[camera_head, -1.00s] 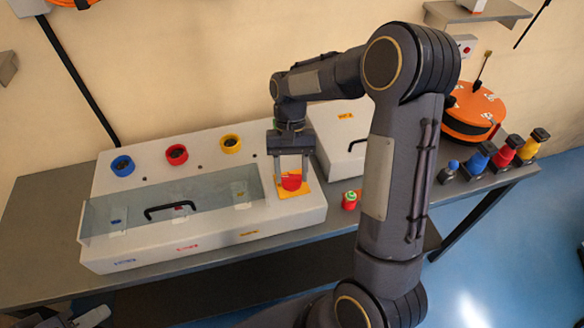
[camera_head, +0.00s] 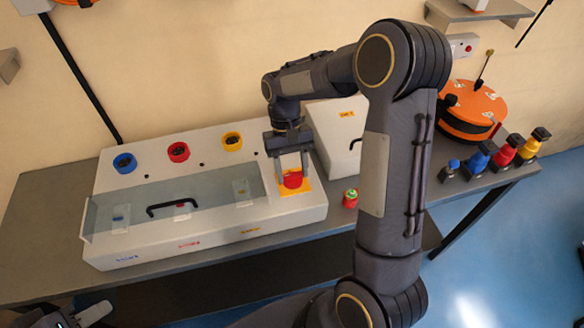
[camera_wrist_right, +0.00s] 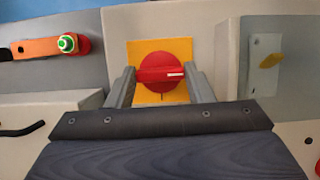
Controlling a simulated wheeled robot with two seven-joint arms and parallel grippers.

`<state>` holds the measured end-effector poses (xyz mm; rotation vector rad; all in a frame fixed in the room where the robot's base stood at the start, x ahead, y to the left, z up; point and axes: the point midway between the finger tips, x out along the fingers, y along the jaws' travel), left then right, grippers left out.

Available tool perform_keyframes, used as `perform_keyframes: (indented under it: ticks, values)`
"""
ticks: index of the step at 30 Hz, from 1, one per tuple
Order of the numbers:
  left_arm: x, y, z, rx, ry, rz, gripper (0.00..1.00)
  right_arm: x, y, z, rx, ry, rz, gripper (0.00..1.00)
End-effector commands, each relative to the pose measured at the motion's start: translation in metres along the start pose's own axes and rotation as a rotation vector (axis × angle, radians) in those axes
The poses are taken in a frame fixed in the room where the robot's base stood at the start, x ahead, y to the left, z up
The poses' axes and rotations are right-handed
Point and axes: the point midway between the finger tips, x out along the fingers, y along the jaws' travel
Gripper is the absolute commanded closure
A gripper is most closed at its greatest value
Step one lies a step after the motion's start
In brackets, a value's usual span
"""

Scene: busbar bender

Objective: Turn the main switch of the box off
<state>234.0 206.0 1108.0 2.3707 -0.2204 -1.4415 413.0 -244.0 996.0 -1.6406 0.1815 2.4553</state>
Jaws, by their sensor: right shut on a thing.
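The box (camera_head: 110,254) is a long light-grey case on the table, with a clear cover on its front. Its main switch (camera_head: 293,180) is a red rotary knob on a yellow plate (camera_head: 304,188) at the box's right end. In the right wrist view the red knob (camera_wrist_right: 161,72) shows a white mark pointing right. My right gripper (camera_head: 292,172) reaches down over the switch, with one finger on each side of the knob, shut on it. Part of my left gripper (camera_head: 92,315) shows at the bottom left, away from the box; its jaws are unclear.
Blue, red and yellow sockets (camera_head: 178,152) line the box's back. An orange reel (camera_head: 473,104) and several coloured plugs (camera_head: 502,156) stand at the right.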

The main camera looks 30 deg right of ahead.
Motion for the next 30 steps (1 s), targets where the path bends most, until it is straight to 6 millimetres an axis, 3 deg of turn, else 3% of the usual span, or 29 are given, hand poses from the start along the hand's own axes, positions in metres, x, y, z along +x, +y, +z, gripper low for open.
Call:
perform_keyframes:
  ticks: [1,6,16,30]
  values:
    - [0.0,0.0,0.0,0.0,0.0,0.0,0.64,-0.001,0.0,0.0,-0.003,0.002,0.0,0.5]
    - [0.0,0.0,0.0,0.0,0.0,0.0,0.64,0.0,0.0,0.0,-0.002,0.001,0.0,0.31]
    - [0.001,0.0,0.001,0.0,0.0,0.0,0.64,-0.005,0.0,-0.001,0.0,0.002,0.0,0.31]
    - [0.007,-0.003,0.004,0.0,0.0,0.0,0.64,-0.073,0.0,-0.001,-0.001,0.003,-0.001,0.31]
